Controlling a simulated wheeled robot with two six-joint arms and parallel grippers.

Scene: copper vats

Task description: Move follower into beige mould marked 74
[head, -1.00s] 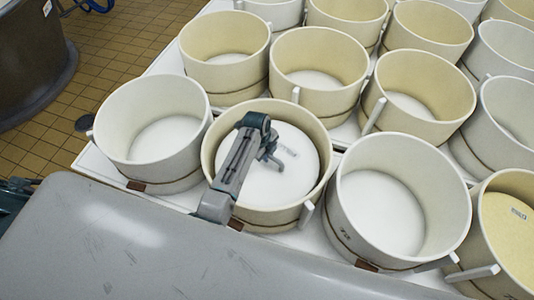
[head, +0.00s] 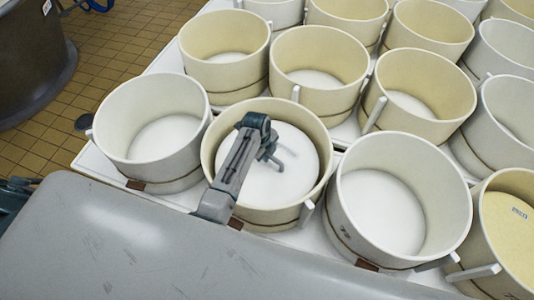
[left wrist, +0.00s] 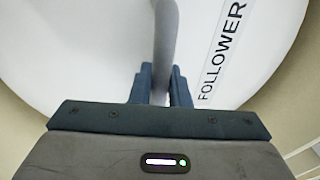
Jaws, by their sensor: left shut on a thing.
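The follower (head: 292,178) is a white disc inside the front beige mould (head: 213,128), left of centre in the head view. My left gripper (head: 271,160) reaches over that mould's near rim and is shut on the follower's handle. In the left wrist view the grey handle (left wrist: 164,45) stands between the fingers (left wrist: 162,88), and the white disc (left wrist: 80,50) carries a label reading FOLLOWER. Whether the disc rests on anything cannot be seen. No number is readable on this beige mould. My right gripper is not in view.
More beige and white moulds crowd behind. A yellowish disc (head: 510,240) lies in the far-right mould. A grey surface (head: 130,240) fills the front.

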